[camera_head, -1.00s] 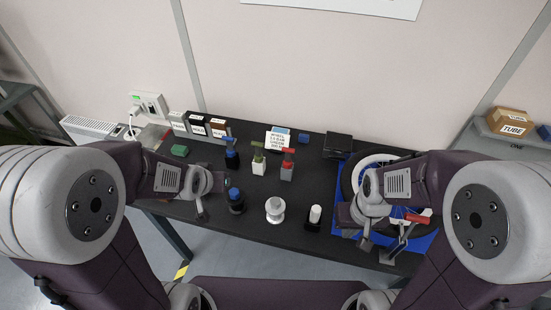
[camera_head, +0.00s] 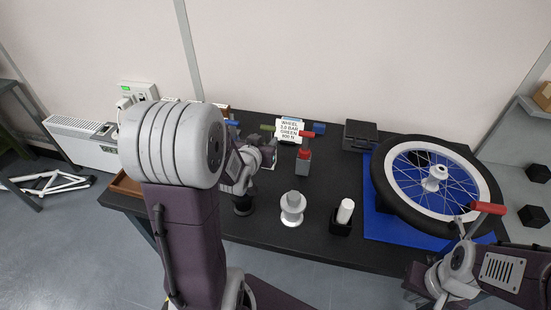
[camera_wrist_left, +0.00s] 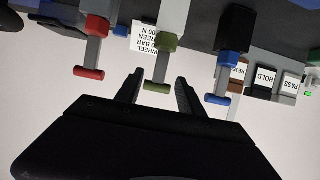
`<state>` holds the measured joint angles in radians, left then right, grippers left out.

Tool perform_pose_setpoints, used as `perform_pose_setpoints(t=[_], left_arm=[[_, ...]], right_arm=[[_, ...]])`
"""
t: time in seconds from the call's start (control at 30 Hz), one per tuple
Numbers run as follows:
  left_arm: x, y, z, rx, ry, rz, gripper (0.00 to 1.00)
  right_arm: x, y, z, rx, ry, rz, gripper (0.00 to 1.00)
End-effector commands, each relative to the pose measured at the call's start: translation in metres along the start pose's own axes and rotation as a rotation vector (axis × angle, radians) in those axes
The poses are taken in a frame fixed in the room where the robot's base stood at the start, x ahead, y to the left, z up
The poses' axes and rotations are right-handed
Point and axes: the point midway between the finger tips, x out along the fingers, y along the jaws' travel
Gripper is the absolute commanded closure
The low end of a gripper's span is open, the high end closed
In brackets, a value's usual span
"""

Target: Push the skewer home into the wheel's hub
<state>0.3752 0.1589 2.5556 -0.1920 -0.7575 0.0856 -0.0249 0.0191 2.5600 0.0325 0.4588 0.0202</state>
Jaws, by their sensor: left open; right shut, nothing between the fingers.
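The wheel (camera_head: 381,188), black-tyred with a white rim, lies flat on a blue mat (camera_head: 385,228); its pale hub (camera_head: 433,178) faces up. In the left wrist view, which is upside down, a red-handled skewer (camera_wrist_left: 89,72), a green-handled one (camera_wrist_left: 158,88) and a blue-handled one (camera_wrist_left: 221,99) stand in holders. My left gripper (camera_wrist_left: 159,84) is open, its fingers on either side of the green handle; contact is unclear. In the head view this gripper (camera_head: 267,150) is partly hidden by its arm. My right gripper (camera_head: 461,229) is shut and empty at the wheel's near right edge.
A white spool (camera_head: 292,208) and a white cylinder in a black holder (camera_head: 340,228) stand near the front edge. A sign (camera_head: 290,130) reading "GREEN" and a black box (camera_head: 360,134) are behind.

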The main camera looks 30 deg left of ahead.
Motion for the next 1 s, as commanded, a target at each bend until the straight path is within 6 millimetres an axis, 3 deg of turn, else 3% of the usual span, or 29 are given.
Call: perform_pose_setpoints(t=[0.17,0.3,0.4,0.6,0.83,1.0], left_arm=[[0.003,-0.002,-0.001,-0.002,-0.002,-0.003,0.55],[0.019,-0.001,-0.002,-0.003,-0.006,-0.003,0.55],[0.034,-0.001,0.001,-0.001,-0.001,-0.002,0.55],[0.043,-0.001,0.001,-0.001,-0.001,-0.003,0.55],[0.083,0.001,0.004,-0.001,-0.003,-0.002,0.55],[0.091,0.0,0.004,-0.001,-0.001,-0.003,0.55]], right_arm=[[-0.004,0.0,-0.001,0.0,0.0,0.0,1.0],[-0.017,0.0,-0.002,0.0,0.0,0.0,1.0],[-0.011,0.0,-0.001,0.0,0.001,0.0,1.0],[-0.011,0.0,-0.001,0.0,0.0,0.0,1.0],[-0.011,0.0,-0.001,0.0,0.0,0.0,1.0],[-0.011,0.0,-0.001,0.0,0.0,0.0,1.0]])
